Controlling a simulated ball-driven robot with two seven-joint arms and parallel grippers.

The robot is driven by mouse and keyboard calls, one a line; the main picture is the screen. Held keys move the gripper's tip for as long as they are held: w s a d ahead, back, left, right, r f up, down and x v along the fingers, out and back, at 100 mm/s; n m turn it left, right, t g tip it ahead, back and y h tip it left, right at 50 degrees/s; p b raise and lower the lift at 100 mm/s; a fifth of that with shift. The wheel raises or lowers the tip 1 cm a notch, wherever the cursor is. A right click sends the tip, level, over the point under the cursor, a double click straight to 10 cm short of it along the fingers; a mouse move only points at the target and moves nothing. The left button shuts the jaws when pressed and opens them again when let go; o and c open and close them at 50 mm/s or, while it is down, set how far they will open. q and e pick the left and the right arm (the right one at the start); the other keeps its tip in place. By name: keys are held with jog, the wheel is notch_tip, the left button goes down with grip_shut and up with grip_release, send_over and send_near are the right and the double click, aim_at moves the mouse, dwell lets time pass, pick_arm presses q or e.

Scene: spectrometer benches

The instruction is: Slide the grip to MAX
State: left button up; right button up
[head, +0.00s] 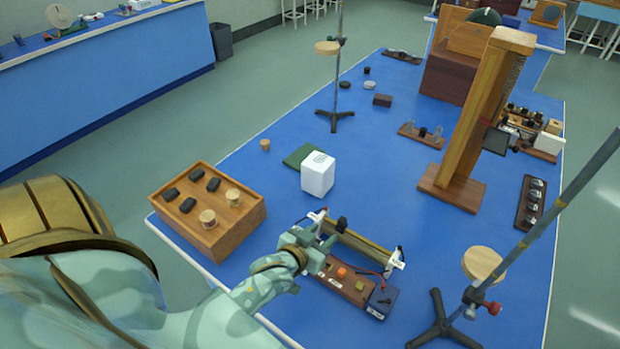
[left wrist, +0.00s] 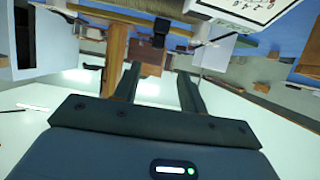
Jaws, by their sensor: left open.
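The grip is a small black knob (head: 342,224) on the slide rheostat (head: 365,246), a long brown-gold coil between white end blocks on the blue table. The grip sits nearer the rheostat's far left end than its near right end. In the left wrist view, the dark grip (left wrist: 161,28) shows beyond the fingers, near the coil. My left gripper (head: 322,240) is open at the near side of the rheostat, close to the grip; in the left wrist view its fingers (left wrist: 160,72) are apart with nothing between them. No MAX mark is readable. My right gripper is out of view.
A wooden board (head: 345,281) with small blocks lies in front of the rheostat. A wooden tray box (head: 235,240) stands at left, a white cube (head: 317,175) behind. A stand (head: 440,325) is at right. Blue tabletop is clear between the rheostat and tall wooden post (head: 470,140).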

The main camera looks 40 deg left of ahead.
pick_arm(q)
jog(key=v, duration=0.5)
jog(key=shift+w, duration=0.1)
